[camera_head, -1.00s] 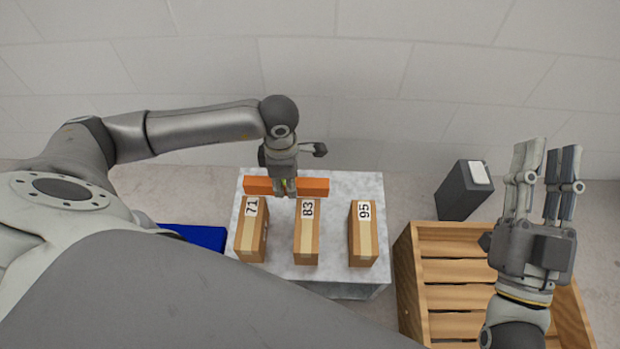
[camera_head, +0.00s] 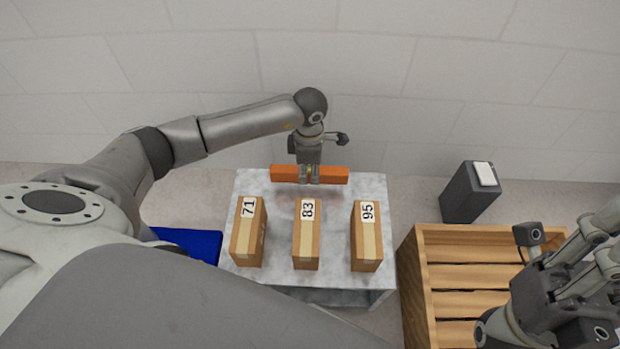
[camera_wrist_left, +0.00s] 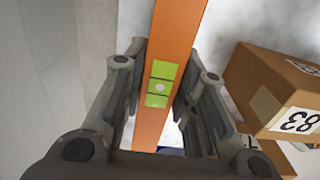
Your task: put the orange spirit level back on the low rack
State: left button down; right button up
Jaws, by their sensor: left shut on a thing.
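The orange spirit level (camera_head: 335,176) lies crosswise over the back edge of the grey table, and it also shows in the left wrist view (camera_wrist_left: 176,35) with its green and white vial window. My left gripper (camera_head: 309,178) is shut on its middle, fingers on both sides. The level seems held a little above the tabletop; the exact gap is hard to tell. My right gripper (camera_head: 590,262) is at the lower right, over the wooden crate, partly cut off by the picture edge; its finger gap is unclear. I cannot make out which thing is the low rack.
Boxes marked 71 (camera_head: 247,236), 83 (camera_head: 307,240) and 95 (camera_head: 366,245) stand on the table (camera_head: 285,274), in front of the level. A blue flat thing (camera_head: 190,243) is at left. The slatted wooden crate (camera_head: 440,238) and a dark grey block (camera_head: 466,195) are at right.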

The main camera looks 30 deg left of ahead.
pick_arm(q)
jog(key=shift+w+f+b, duration=0.2)
jog(key=shift+f+b, duration=0.65)
jog(key=shift+f, duration=0.85)
jog(key=shift+f, duration=0.15)
jog(key=c, duration=1.2)
grip_release()
jog(key=shift+o, duration=0.2)
